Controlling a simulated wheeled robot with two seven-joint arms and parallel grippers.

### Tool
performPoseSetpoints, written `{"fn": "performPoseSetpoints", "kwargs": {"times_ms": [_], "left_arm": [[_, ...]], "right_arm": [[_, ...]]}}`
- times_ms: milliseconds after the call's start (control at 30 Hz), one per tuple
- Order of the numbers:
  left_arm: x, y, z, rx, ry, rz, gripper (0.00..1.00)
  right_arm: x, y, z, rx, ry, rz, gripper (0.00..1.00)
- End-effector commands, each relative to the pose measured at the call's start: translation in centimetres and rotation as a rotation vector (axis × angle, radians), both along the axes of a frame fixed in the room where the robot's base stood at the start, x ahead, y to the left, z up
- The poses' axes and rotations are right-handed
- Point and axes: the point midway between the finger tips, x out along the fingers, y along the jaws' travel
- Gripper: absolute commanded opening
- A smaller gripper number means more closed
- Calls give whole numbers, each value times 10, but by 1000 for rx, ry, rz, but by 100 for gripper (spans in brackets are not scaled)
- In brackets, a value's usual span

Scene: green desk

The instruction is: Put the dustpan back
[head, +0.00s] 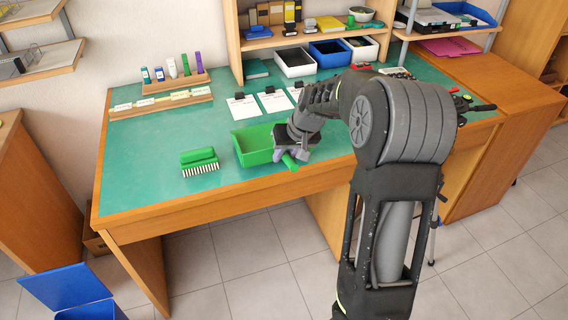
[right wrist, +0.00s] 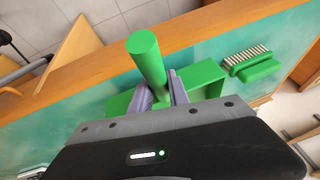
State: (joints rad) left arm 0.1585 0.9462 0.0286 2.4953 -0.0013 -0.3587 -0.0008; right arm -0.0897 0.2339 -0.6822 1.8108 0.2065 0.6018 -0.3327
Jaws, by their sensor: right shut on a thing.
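The green dustpan (head: 253,146) is at the front middle of the green desk in the head view, its handle pointing toward the desk's front edge. My right gripper (head: 291,157) is shut on the dustpan's handle. In the right wrist view the two fingers of the right gripper (right wrist: 163,90) clasp the round green handle, and the dustpan's body (right wrist: 205,80) shows behind them. I cannot tell whether the dustpan touches the desk. My left gripper is not in view.
A green brush (head: 199,161) with white bristles lies on the desk left of the dustpan. White papers (head: 241,107) lie behind it, and a wooden rack (head: 160,105) stands at the back left. A shelf with bins (head: 295,62) is at the back. The left front desk surface is clear.

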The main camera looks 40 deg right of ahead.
Motion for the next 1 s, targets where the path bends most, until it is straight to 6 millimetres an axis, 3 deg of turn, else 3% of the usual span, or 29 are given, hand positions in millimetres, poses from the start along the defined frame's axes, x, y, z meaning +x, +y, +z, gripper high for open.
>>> {"fn": "performPoseSetpoints", "kwargs": {"times_ms": [233, 600, 633, 867, 1000], "left_arm": [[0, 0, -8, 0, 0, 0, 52], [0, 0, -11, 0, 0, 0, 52], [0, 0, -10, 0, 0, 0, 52], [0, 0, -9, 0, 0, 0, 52], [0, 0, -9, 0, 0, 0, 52]], "right_arm": [[-1, 0, -33, 0, 3, -1, 0], [0, 0, -37, -1, 0, 1, 0], [0, 0, -36, -1, 1, 1, 23], [0, 0, -36, 0, 1, 0, 42], [0, 0, -36, 0, 1, 0, 43]]}}
